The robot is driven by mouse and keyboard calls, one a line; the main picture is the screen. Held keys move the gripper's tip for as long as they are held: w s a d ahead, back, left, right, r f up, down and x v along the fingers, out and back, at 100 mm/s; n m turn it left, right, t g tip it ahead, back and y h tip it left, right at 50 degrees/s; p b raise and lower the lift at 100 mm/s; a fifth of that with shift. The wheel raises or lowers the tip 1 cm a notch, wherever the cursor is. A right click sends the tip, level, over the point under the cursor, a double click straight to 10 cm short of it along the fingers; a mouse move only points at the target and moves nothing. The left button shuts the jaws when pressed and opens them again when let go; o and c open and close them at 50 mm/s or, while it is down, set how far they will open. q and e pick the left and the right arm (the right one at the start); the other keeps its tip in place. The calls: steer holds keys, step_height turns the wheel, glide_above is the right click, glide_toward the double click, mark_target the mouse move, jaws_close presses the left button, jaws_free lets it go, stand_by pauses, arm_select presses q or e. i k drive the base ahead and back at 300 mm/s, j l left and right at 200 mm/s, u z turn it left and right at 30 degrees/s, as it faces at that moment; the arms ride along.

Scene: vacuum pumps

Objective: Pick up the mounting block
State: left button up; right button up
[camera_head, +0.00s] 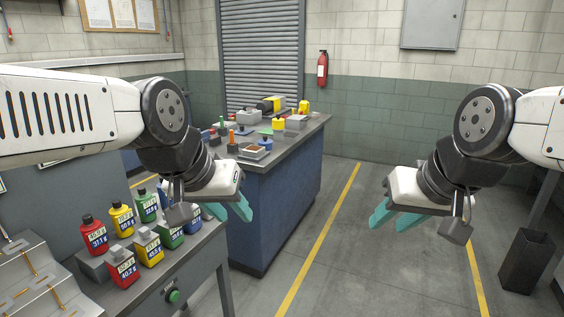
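I cannot tell which of the small parts on the blue workbench (285,195) is the mounting block. Candidates include a light grey block (296,121) near the bench's right edge and other small grey pieces among the parts. My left gripper (230,212) hangs in front of the bench's near end, with its teal fingers apart and nothing visible between them. My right gripper (395,221) hangs over the open floor right of the bench, its teal fingers also apart and empty. Both grippers are clear of the parts on the bench.
Several labelled red, yellow and green bottles (122,267) stand on a grey table at lower left. A yellow-and-black pump (270,105) and a small tray (255,150) are on the workbench. A dark bin (526,262) stands at right. The floor between is clear.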

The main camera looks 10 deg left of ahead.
mark_target(216, 140)
steer(key=i+u, duration=0.4)
steer(key=i+l+u, duration=0.1)
steer(key=i+u, duration=0.35)
steer(key=i+l+u, duration=0.1)
steer(key=u, duration=0.35)
steer(key=l+u, duration=0.2)
steer(key=u, duration=0.25)
steer(key=i+l+u, duration=0.1)
steer(key=l+u, duration=0.15)
steer(key=u, duration=0.2)
steer(key=i+l+u, duration=0.15)
steer(key=l+u, duration=0.15)
steer(key=l, duration=0.9)
steer(key=l+u, duration=0.35)
steer(key=l, duration=1.6)
